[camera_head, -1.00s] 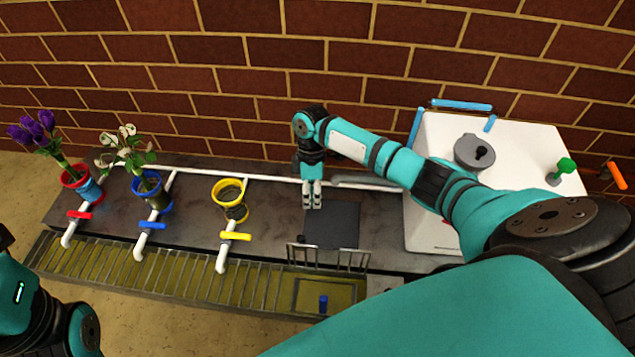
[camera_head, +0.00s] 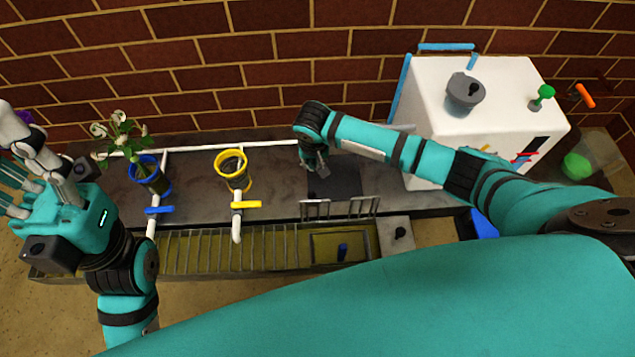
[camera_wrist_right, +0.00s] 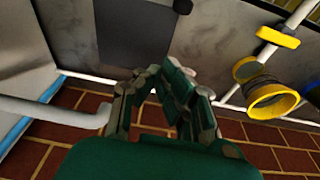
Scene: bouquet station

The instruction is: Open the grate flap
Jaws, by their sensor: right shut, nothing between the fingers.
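The grate flap (camera_head: 340,209) is a barred section at the right part of the trough grate. It stands raised on its rear edge, with the trough opening uncovered in front of it. A small dark knob (camera_head: 311,196) shows at its upper left. My right gripper (camera_head: 321,172) is above the counter just behind the flap, shut and empty, apart from the bars as far as I can tell. In the right wrist view its fingers (camera_wrist_right: 160,75) converge over the counter. My left gripper (camera_head: 18,195) is at the far left; its finger spacing is unclear.
A dark square mat (camera_head: 347,178) lies behind the flap. Yellow (camera_head: 236,171) and blue (camera_head: 148,176) pots with pipes and valves stand left. A white box (camera_head: 450,125) with a grey pot (camera_head: 463,94) stands right. A blue-knobbed item (camera_head: 342,252) sits in the opening.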

